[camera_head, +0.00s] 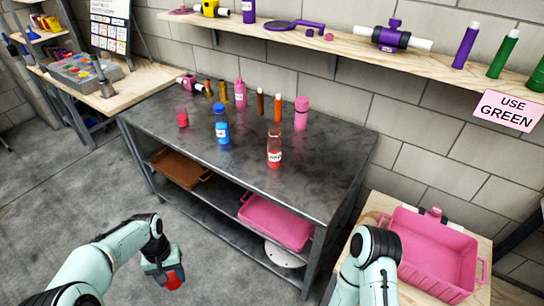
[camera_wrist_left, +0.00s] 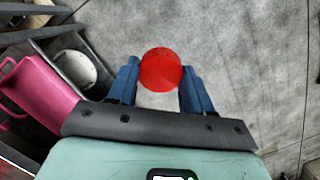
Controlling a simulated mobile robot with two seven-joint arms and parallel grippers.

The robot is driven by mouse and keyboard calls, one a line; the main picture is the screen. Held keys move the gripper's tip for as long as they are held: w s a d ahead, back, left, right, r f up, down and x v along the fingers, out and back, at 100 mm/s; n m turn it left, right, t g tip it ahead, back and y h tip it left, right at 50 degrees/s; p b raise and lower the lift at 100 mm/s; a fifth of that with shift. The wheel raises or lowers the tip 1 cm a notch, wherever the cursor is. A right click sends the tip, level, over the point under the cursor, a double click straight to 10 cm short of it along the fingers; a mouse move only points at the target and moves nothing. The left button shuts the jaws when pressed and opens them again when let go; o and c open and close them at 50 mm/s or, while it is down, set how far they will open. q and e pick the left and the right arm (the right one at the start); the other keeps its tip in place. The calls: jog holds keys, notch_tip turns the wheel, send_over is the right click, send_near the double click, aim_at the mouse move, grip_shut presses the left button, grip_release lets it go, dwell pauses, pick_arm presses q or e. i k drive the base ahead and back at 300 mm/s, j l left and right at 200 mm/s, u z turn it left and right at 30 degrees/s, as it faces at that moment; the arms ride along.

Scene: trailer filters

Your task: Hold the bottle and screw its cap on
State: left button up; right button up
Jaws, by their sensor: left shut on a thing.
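My left gripper (camera_head: 163,272) is low in front of the dark metal table, over the open floor. It is shut on a round red cap (camera_head: 175,280). The red cap also shows between the two blue fingers in the left wrist view (camera_wrist_left: 161,69). A clear bottle with red contents and a white label (camera_head: 274,147) stands upright near the table's front edge. A blue bottle with a white label (camera_head: 222,127) stands to its left. The cap is well apart from both bottles. My right arm shows at the lower right, but its gripper is out of view.
The dark table (camera_head: 240,170) also bears pink, orange, brown and red items towards the back. Its lower shelf holds a pink tray (camera_head: 277,222) and a brown tray (camera_head: 181,168). A pink crate (camera_head: 430,255) stands at the right. A wooden shelf (camera_head: 330,35) runs above.

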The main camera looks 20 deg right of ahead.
aim_at(274, 142)
jog(key=z, duration=2.25)
jog(key=k+j, duration=0.1)
jog(key=j, duration=0.4)
jog(key=k+j, duration=0.1)
jog(key=j, duration=0.4)
jog(key=k+j, duration=0.15)
jog(key=j, duration=0.3)
jog(key=k+j, duration=0.1)
jog(key=j, duration=0.4)
